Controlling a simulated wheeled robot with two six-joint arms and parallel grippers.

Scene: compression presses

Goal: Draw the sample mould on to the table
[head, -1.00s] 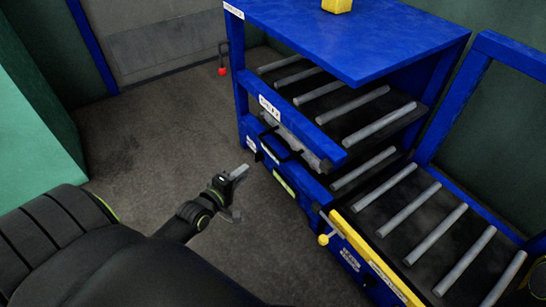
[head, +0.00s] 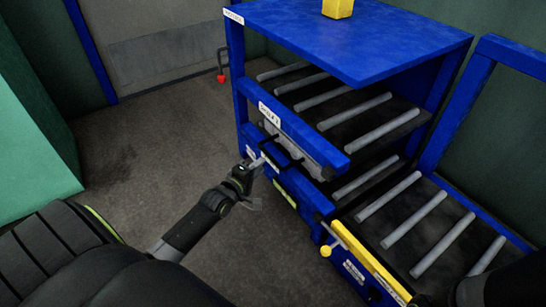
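The sample mould (head: 291,149) looks like a grey slab with a black bar handle (head: 281,152) on its front. It sits in the blue rack, under the labelled upper rail, and most of it is hidden by that rail. My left gripper (head: 257,181) is in front of the rack, at the left end of the handle. Its two fingers look spread apart, with the light upper one close to the handle; I cannot tell whether it touches. Nothing shows between them. My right arm shows only in part at the bottom right corner, and its fingers cannot be made out.
The roller table (head: 392,238) with a yellow bar (head: 367,262) and yellow knob stands at the right, below the rack. The blue rack top (head: 350,40) carries a yellow block (head: 337,8). A red-ended lever (head: 221,78) hangs behind. The floor at left is clear.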

